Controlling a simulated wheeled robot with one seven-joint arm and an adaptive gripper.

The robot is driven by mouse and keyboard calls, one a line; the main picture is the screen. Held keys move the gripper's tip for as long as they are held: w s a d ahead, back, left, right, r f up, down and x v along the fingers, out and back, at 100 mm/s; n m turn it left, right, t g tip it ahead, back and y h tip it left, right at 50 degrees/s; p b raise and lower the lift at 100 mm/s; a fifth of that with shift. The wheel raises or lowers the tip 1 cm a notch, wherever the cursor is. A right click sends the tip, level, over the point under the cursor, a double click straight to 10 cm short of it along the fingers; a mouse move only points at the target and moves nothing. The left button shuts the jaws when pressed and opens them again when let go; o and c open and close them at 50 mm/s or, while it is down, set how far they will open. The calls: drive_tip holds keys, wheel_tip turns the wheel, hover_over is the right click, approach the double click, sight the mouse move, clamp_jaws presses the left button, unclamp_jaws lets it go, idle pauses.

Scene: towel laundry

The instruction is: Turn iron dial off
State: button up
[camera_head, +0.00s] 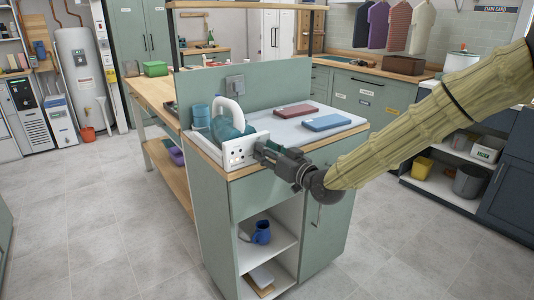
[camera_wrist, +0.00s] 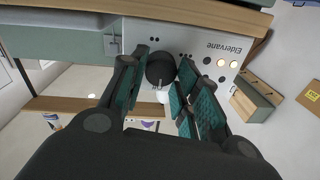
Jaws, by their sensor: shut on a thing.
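The iron (camera_head: 230,126), teal with a white handle, rests on a steam station at the left of the cabinet top. The station's white front panel (camera_head: 240,152) faces me. In the wrist view the panel (camera_wrist: 205,38) reads "Eldervane" and has round lights and small dark holes. A dark round dial (camera_wrist: 160,66) stands out from it. My gripper (camera_head: 265,151) is at the panel's right side in the head view. In the wrist view its green-padded fingers (camera_wrist: 162,76) are shut on the dial, one on each side. The dial's setting cannot be read.
A red folded towel (camera_head: 295,110) and a blue one (camera_head: 327,122) lie on the white surface right of the station. A blue cup (camera_head: 201,117) stands behind the iron. A blue jug (camera_head: 261,232) sits on the shelf below. The floor in front is clear.

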drive_tip(key=shift+f, duration=0.1)
idle(0.3)
drive_tip(key=o, duration=1)
drive_tip(key=v, duration=1.2)
